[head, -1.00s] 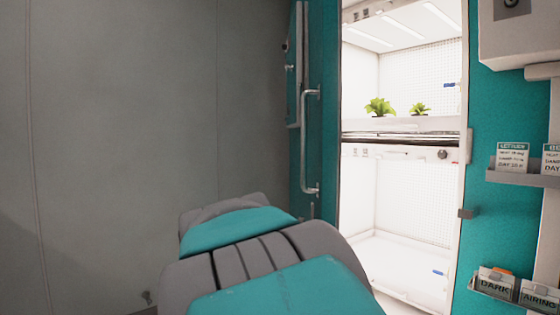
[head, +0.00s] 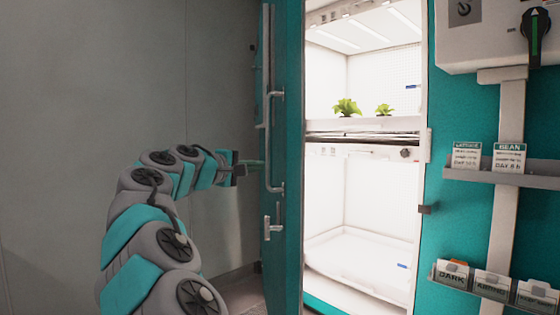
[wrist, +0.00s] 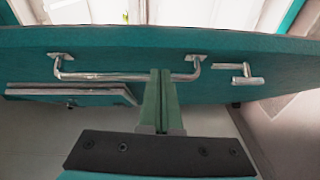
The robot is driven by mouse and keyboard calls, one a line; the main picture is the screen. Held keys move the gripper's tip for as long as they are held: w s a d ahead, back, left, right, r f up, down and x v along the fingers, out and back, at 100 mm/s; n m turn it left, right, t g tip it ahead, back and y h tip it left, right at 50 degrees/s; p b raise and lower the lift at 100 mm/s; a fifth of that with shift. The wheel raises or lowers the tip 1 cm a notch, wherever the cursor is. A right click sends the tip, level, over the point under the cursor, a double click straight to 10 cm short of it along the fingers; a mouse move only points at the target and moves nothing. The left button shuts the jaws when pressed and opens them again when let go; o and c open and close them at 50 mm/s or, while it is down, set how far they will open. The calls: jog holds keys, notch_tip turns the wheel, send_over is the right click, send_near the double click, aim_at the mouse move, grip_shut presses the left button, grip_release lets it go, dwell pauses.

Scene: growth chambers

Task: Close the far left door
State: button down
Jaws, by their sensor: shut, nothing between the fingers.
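The teal door (head: 285,150) stands open at the left of the lit chamber (head: 365,180), seen nearly edge-on in the head view. Its long metal bar handle (head: 272,150) and a smaller latch handle (head: 270,230) are on its outer face. My gripper (head: 260,163) is at the outer face of the door, beside the bar handle. In the wrist view the door (wrist: 225,75) spans the picture, with the bar handle (wrist: 125,76) and the latch handle (wrist: 246,78).
Two green plants (head: 346,107) stand on the chamber's upper shelf; the lower compartment looks empty. At right are a control box with a knob (head: 535,30), a card ledge (head: 485,172) and a lower card rack (head: 470,282). A grey wall (head: 90,120) is at left.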

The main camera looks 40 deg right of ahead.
jog(key=w, duration=0.1)
jog(key=p, duration=0.1)
send_near(284, 159)
jog(key=shift+n+h, duration=0.3)
jog(key=shift+n, duration=0.1)
jog(key=x, duration=0.5)
jog(key=shift+w+f, duration=0.1)
jog(key=shift+f, duration=0.15)
jog(key=shift+d, duration=0.4)
jog(key=shift+d, duration=0.1)
